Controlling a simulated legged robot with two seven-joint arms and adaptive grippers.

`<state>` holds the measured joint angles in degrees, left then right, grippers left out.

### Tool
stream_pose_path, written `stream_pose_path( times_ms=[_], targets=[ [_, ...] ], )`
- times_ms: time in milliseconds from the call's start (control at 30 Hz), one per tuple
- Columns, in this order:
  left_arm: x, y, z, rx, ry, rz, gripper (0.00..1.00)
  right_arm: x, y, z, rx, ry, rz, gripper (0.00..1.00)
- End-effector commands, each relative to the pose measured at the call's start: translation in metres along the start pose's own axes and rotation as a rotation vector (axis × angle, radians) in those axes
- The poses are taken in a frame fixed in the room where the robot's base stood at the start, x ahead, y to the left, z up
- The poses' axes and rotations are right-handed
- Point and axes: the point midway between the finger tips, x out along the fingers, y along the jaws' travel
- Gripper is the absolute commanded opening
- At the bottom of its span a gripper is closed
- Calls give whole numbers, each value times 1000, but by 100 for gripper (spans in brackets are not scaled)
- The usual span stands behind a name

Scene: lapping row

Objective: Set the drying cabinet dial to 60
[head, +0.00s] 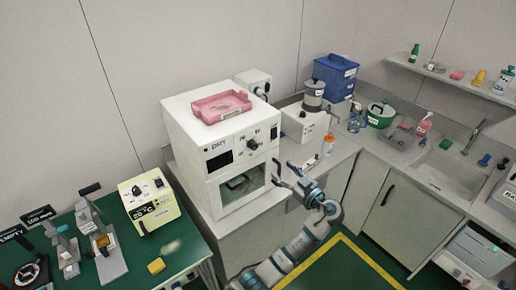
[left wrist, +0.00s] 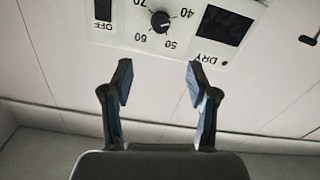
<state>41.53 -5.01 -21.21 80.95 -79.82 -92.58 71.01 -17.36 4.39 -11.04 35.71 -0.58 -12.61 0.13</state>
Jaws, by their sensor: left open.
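The drying cabinet (head: 190,150) is a white box with a window and a front panel marked DRY. Its black dial (head: 253,143) sits on that panel; in the left wrist view the dial (left wrist: 160,21) appears upside down, ringed by the numbers 40, 50, 60 and 70. A small pale mark on the knob seems to lie on the side toward 50, but it is too small to be sure. My left gripper (head: 282,171) is open and empty, in front of and below the dial, apart from it. In the left wrist view its fingertips (left wrist: 158,80) stand either side of the dial's line. My right gripper is out of view.
A pink tray (head: 221,106) lies on top of the cabinet. A cream 20 °C box (head: 149,204) stands on the green table to the left. A white-and-orange bottle (head: 328,145) stands on the counter right of the cabinet. The floor in front shows free room.

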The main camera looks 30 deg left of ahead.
Motion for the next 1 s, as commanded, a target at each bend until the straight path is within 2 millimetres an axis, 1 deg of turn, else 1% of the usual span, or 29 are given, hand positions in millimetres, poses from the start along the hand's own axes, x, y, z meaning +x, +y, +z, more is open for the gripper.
stream_pose_path(
  times_ms=[33, 67, 400, 500, 600, 700, 800, 1000],
  targets=[
    [11, 0, -3, 1, 3, -3, 59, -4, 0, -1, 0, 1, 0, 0],
    [17, 0, -3, 3, 4, -3, 59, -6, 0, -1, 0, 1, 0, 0],
    [98, 0, -4, 5, 2, -2, 59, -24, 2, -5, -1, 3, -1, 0],
    [118, 1, -2, 6, 1, 0, 59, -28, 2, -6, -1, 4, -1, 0],
    [133, 1, -2, 5, 1, 0, 59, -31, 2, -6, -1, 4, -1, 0],
    [144, 1, -1, 5, 0, 1, 59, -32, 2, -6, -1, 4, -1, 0],
    [149, 0, -1, 4, 0, 1, 59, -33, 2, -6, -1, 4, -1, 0],
    [151, 0, 0, 4, -1, 1, 59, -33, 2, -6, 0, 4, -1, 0]
  ],
)
